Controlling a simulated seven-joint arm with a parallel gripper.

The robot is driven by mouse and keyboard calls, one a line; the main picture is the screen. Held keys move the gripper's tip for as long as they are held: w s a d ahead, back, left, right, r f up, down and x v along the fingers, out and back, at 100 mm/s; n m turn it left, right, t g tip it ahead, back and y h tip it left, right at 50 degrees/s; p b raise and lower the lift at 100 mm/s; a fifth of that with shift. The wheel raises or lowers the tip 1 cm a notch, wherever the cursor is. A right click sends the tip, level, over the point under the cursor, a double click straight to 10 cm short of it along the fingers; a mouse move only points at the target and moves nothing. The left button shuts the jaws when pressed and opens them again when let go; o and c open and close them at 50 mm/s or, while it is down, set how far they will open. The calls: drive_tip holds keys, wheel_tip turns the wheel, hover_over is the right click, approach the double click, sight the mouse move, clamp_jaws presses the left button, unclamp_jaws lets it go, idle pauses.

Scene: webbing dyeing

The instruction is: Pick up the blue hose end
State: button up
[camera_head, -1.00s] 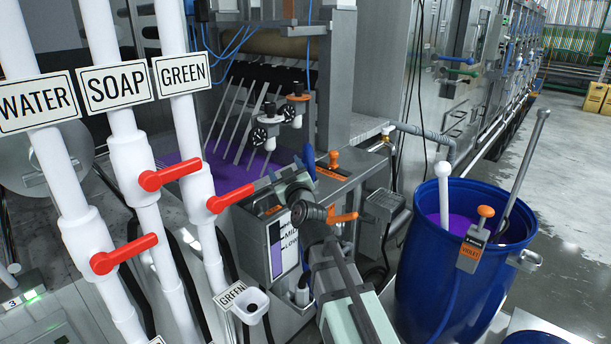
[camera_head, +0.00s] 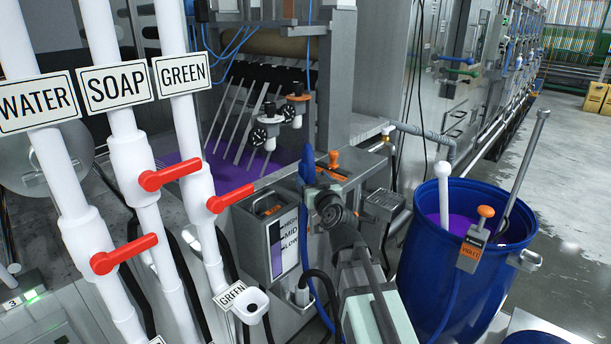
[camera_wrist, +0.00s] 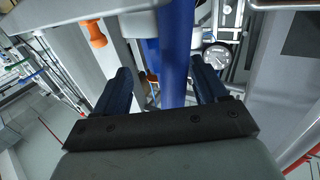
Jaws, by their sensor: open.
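The blue hose (camera_head: 307,166) stands near the middle of the head view, in front of the steel machine. In the wrist view the blue hose (camera_wrist: 176,45) runs down between the two dark fingers of my gripper (camera_wrist: 165,88). The fingers are apart, one on each side of the hose. The right finger looks closer to it. I cannot tell whether either touches it.
A blue barrel (camera_head: 432,265) with purple liquid stands at the right. White pipes with red valve handles (camera_head: 123,254) stand at the left. A level box (camera_head: 266,243) and an orange-handled valve (camera_head: 334,166) are close to my gripper. A white funnel (camera_head: 250,303) sits below.

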sight(308, 172)
drive_tip(key=x, duration=0.5)
drive_tip(key=shift+w+a, duration=0.1)
drive_tip(key=shift+w, duration=0.3)
clamp_jaws()
drive_tip(key=shift+r, duration=0.1)
